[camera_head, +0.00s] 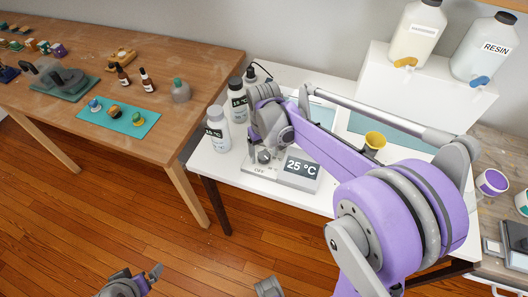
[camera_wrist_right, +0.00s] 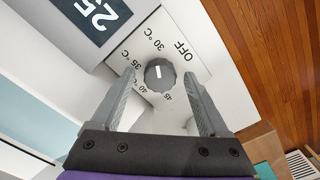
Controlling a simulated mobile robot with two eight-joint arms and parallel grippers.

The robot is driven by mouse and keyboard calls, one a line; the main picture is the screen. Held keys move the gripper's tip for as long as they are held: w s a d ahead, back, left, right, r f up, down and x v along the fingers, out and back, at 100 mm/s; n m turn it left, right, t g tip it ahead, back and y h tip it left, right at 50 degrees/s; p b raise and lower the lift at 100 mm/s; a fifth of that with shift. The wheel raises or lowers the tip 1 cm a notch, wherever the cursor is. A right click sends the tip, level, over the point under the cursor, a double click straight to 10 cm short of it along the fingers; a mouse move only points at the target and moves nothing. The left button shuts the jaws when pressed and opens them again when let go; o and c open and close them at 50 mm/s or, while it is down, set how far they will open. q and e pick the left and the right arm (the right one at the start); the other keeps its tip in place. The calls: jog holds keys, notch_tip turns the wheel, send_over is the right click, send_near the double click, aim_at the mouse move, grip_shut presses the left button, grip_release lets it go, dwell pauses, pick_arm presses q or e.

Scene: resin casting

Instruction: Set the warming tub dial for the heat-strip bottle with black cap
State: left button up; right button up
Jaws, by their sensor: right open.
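The warming tub (camera_head: 325,112) stands on the white table, partly hidden behind my right arm. Its display (camera_head: 300,167) reads 25 °C. Its grey dial (camera_wrist_right: 159,74) has a white mark, with OFF, 30, 35, 40 and 45 around it; I cannot tell exactly where the mark points. My right gripper (camera_wrist_right: 159,80) is open, one finger on each side of the dial, with no clear contact. My left gripper (camera_head: 140,284) is low at the left.
A wooden table (camera_head: 190,65) at the left holds a teal mat (camera_head: 135,123), dropper bottles and small castings. Two large resin jugs (camera_head: 483,50) stand on a white riser (camera_head: 440,85). A yellow cup (camera_head: 375,141) is right of my right arm. The floor in front is clear.

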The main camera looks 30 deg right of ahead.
aim_at(264, 155)
notch_tip(264, 155, up, 11)
jog(key=p, duration=0.1)
jog(key=shift+f, duration=0.15)
dwell(0.5)
jog(key=s+a+f+t+p, duration=0.2)
jog(key=s+a, duration=0.1)
jog(key=s, duration=0.5)
jog(key=s+a+f+n+t+p, duration=0.1)
jog(key=s+a+f+t+p, duration=0.1)
jog(key=s, duration=0.5)
jog(key=shift+s+a+t, duration=0.35)
jog(key=shift+a+t, duration=0.35)
jog(key=shift+a, duration=0.4)
